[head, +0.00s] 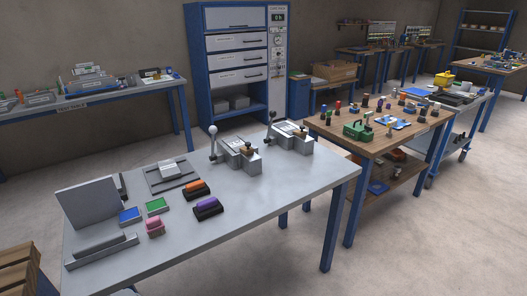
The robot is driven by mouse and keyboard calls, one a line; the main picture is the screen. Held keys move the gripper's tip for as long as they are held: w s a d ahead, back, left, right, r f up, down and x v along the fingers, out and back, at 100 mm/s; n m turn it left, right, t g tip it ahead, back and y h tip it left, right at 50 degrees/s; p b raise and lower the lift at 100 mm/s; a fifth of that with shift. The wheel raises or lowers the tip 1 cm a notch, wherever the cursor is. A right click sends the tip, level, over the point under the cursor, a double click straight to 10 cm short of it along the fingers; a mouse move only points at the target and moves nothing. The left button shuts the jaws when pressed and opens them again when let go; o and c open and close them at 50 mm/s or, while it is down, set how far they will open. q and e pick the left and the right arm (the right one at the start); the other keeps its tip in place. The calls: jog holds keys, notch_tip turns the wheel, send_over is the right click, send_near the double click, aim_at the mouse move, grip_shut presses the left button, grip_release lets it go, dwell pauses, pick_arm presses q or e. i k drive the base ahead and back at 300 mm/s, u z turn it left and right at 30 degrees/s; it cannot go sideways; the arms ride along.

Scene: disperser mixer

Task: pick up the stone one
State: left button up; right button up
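I cannot tell which thing is the stone one. On the near grey table (270,215) lie a blue block (130,214), a green block (156,205) and a pink block (154,225). An orange-topped piece (196,187) and a purple-topped piece (208,206) sit on dark bases. A pale grey block (169,170) rests on a flat grey plate (187,182) behind them. Two grey lever devices (236,153) (290,138) stand at the table's back right. Neither of my grippers is in view.
A grey upright panel (88,205) and a long grey rail (102,251) are at the table's left. The table's front right is clear. A wooden-topped table (348,143) with many small pieces and a green box (358,130) stands to the right. A blue cabinet (237,60) stands behind.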

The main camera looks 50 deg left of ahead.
aim_at(193, 191)
jog(key=i, duration=1.55)
jog(key=u, duration=1.45)
